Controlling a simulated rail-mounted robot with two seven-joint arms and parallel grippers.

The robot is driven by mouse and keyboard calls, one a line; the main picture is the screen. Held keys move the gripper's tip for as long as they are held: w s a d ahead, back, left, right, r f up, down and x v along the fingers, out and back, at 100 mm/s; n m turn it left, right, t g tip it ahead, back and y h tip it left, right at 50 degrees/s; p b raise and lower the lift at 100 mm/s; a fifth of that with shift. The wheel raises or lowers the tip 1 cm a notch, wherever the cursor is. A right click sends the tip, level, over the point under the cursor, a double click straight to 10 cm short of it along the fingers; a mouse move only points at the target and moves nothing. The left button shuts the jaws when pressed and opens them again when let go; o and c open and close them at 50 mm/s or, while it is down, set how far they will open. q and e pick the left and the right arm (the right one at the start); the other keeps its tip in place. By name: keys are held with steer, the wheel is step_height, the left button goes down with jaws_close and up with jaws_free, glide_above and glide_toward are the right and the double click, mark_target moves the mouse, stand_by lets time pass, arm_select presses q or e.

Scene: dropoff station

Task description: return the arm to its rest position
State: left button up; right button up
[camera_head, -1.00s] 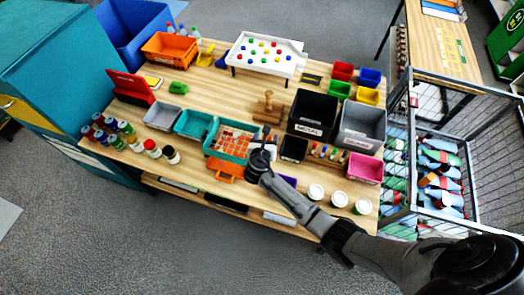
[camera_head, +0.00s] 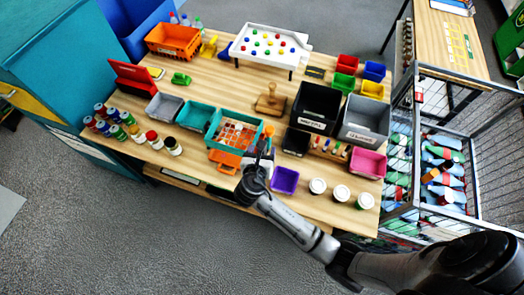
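My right arm comes in from the lower right and reaches over the front edge of the wooden table (camera_head: 328,212). My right gripper (camera_head: 263,150) is above the table front, just right of the teal bin with an orange grid (camera_head: 236,133) and left of the purple bin (camera_head: 284,180). Its fingers are small and dark, and I cannot tell how far apart they are. No held object shows clearly. My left gripper is not in view.
An orange piece (camera_head: 224,158) lies close left of the gripper. White-lidded jars (camera_head: 342,192) stand right along the front edge. A black bin (camera_head: 316,108) and a wire cage (camera_head: 455,145) with bottles are farther right. The floor (camera_head: 130,230) in front is clear.

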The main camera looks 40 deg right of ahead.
stand_by(0.5)
steer(key=s+a+r+m+g+y+p, duration=0.15)
steer(key=s+r+m+y, duration=0.3)
steer(key=s+m, duration=0.6)
steer(key=s+a+r+m+g+y+p, duration=0.1)
steer(key=s+a+r+m+y+p, duration=0.35)
steer(key=m, duration=1.05)
steer(key=s+d+f+g, duration=0.1)
steer(key=s+d+f, duration=0.1)
steer(key=s, duration=0.4)
steer(key=s+d+f+g+y+b, duration=0.1)
steer(key=s+d+f+g, duration=0.1)
steer(key=s, duration=0.4)
steer(key=shift+s+f, duration=0.3)
steer(key=shift+f, duration=0.45)
